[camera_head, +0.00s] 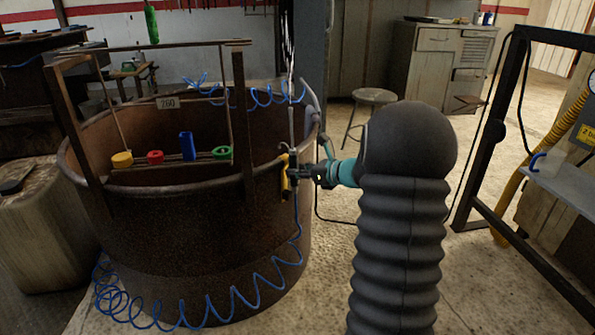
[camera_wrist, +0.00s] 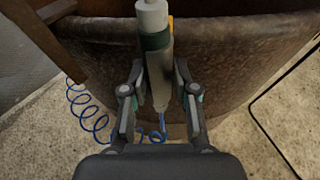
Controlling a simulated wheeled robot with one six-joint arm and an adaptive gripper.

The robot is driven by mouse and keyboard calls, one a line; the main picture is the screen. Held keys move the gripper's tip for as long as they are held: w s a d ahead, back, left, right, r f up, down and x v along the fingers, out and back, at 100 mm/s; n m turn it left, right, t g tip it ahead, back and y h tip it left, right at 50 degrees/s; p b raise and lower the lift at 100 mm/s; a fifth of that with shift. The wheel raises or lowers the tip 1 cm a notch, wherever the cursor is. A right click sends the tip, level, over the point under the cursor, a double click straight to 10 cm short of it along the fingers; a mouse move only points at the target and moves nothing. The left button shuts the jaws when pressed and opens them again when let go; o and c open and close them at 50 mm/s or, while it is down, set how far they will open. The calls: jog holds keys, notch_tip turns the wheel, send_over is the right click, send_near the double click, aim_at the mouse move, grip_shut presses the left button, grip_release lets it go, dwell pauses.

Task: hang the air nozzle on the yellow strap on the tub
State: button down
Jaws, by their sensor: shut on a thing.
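The air nozzle (camera_wrist: 157,62) is a grey and white tool with a dark green band. In the wrist view it lies between the fingers of my gripper (camera_wrist: 160,78), which is shut on it. A blue coiled hose (camera_wrist: 90,115) trails below it. In the head view my gripper (camera_head: 304,172) is at the right side of the rusty tub (camera_head: 190,235), near its rim. The yellow strap (camera_head: 285,176) shows on the tub's outside beside my gripper. Only a sliver of yellow (camera_wrist: 171,24) shows behind the nozzle in the wrist view. I cannot tell whether nozzle and strap touch.
A wooden rack (camera_head: 238,120) stands over the tub, with a shelf of yellow, red, blue and green pieces. The blue hose (camera_head: 215,308) loops low in front of the tub. A stool (camera_head: 374,97) and cabinet (camera_head: 437,65) stand behind; a dark frame (camera_head: 487,145) is at right.

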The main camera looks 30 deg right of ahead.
aim_at(299, 181)
jog(key=shift+f+b, duration=0.65)
jog(key=shift+f, duration=0.3)
jog(key=shift+f, duration=0.2)
jog(key=shift+f+b, duration=0.4)
jog(key=shift+b, duration=0.05)
jog(key=shift+f, duration=0.15)
jog(key=c, duration=0.8)
grip_release()
jog(key=v, duration=1.2)
